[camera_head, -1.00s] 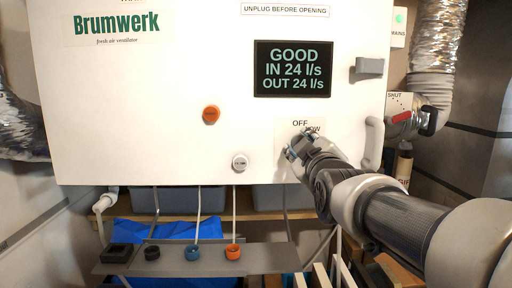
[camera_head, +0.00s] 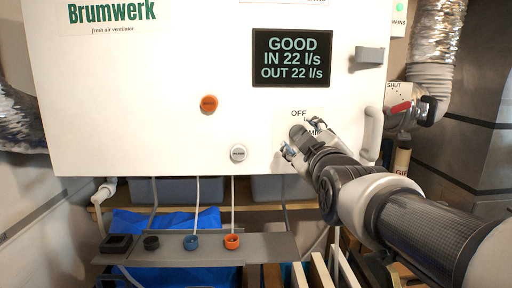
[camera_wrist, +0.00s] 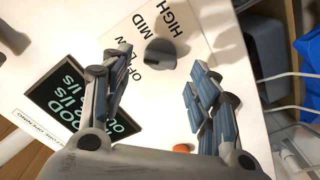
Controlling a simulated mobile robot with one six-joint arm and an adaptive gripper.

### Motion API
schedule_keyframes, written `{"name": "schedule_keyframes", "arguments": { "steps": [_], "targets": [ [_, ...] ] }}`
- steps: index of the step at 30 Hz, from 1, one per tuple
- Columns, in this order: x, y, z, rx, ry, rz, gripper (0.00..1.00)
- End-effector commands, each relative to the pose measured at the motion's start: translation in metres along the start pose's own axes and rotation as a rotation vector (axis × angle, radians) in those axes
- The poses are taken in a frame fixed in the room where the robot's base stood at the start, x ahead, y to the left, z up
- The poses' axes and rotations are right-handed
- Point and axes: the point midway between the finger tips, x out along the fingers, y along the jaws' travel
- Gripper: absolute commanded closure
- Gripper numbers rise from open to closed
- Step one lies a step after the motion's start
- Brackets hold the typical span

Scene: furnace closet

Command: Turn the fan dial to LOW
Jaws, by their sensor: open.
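The fan dial (camera_wrist: 160,53) is a grey round knob on a white label plate (camera_wrist: 205,25). OFF, LOW, MID and HIGH are printed around it in the wrist view. Its exact pointer setting is hard to tell. In the head view the dial (camera_head: 297,131) is partly hidden behind my gripper (camera_head: 302,139). My gripper is open, its fingers (camera_wrist: 158,65) spread to either side of the dial in the wrist view, with nothing held between them. The display (camera_head: 292,58) reads GOOD, IN 22 l/s, OUT 22 l/s.
An orange knob (camera_head: 209,104) and a white round button (camera_head: 238,153) sit on the panel left of my gripper. A grey latch (camera_head: 369,55) and a white handle (camera_head: 373,132) are at the right. A shelf (camera_head: 205,246) with several caps lies below.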

Motion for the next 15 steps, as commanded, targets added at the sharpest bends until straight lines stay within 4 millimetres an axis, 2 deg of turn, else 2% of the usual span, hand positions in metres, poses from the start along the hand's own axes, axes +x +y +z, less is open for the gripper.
{"name": "schedule_keyframes", "arguments": {
  "steps": [1, 6, 10, 15],
  "targets": [
    [-0.013, 0.001, -0.001, 0.000, 0.002, 0.002, 0.45],
    [-0.051, 0.001, -0.001, 0.001, 0.003, 0.003, 0.45],
    [-0.073, 0.001, -0.001, 0.001, 0.003, 0.002, 0.45],
    [-0.089, 0.000, -0.001, 0.000, 0.001, 0.001, 0.45]
  ]
}}
